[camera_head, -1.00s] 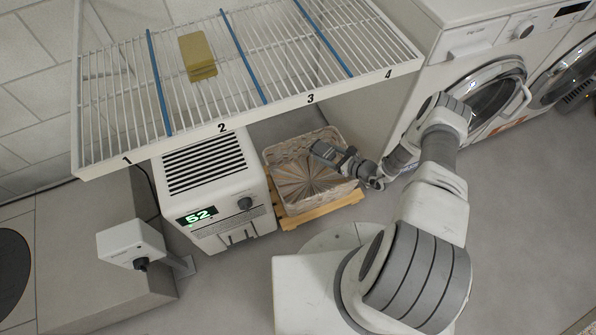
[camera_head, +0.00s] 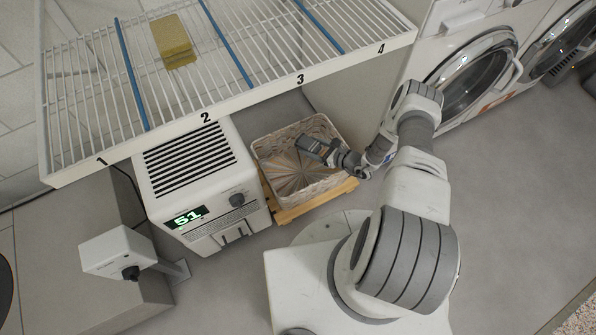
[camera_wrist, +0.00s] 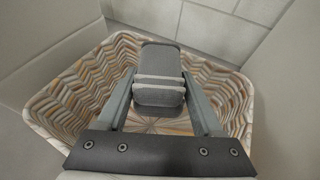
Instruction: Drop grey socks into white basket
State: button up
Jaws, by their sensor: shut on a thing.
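The white basket (camera_head: 266,146) is a woven, open-topped basket on a low wooden stand beside the dehumidifier. In the wrist view its patterned inner wall (camera_wrist: 232,92) surrounds my gripper. My gripper (camera_wrist: 158,105) is shut on the grey socks (camera_wrist: 160,62), a rounded grey bundle with pale bands. The bundle is held over the basket's opening; its height above the basket floor is hard to tell. In the head view the socks (camera_head: 311,145) show as a small grey shape at the end of my arm, over the basket.
A white dehumidifier (camera_head: 190,165) with a lit display stands left of the basket. A white wire shelf (camera_head: 220,70) with numbered sections holds a yellow block (camera_head: 172,38) above. Washing machines (camera_head: 478,75) stand to the right. The wooden stand (camera_head: 310,203) edges the basket.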

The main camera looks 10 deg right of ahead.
jog(key=shift+f, duration=0.15)
jog(key=o, duration=1.4)
jog(key=shift+d, duration=0.1)
jog(key=shift+p+v, duration=2.65)
jog(key=shift+v, duration=6)
jog(key=shift+s, duration=0.1)
